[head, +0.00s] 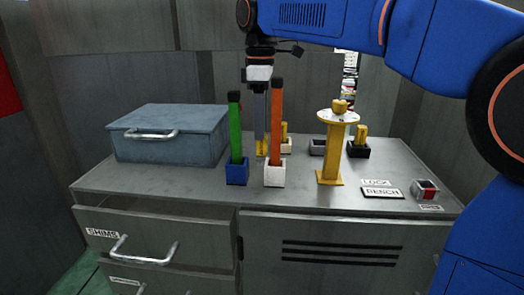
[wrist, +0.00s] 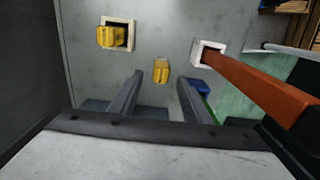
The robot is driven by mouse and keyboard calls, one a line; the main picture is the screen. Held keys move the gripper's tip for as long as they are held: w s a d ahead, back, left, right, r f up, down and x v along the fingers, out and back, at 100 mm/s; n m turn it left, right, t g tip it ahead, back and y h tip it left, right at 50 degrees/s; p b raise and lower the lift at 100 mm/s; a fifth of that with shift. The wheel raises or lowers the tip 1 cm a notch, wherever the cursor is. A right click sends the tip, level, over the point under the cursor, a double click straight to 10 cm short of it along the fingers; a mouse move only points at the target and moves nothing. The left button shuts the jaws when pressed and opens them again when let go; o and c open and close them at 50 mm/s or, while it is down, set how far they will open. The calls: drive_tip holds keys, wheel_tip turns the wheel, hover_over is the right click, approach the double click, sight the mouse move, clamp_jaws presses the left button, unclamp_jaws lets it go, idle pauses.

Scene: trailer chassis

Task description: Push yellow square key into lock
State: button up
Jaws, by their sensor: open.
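A small yellow block (head: 262,149) stands on the bench below my gripper (head: 262,138). In the wrist view this yellow block (wrist: 161,70) lies between and beyond the two open fingers (wrist: 160,82), and no grip on it shows. Another yellow piece (head: 285,129) sits in a white socket (head: 286,147); the wrist view shows this piece (wrist: 112,37) at upper left, off-centre in its socket. More yellow pieces are on a yellow pedestal (head: 340,105) and in a black socket (head: 359,132). I cannot tell which is the square key.
An orange bar (head: 276,120) and a green bar (head: 235,130) stand upright in sockets close in front of my gripper. A blue-grey case (head: 170,133) is on the left. The yellow pedestal (head: 331,160) stands to the right. The front middle of the bench is clear.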

sight(262, 143)
drive_tip(key=shift+d+f, duration=0.1)
drive_tip(key=shift+f, duration=2.8)
clamp_jaws()
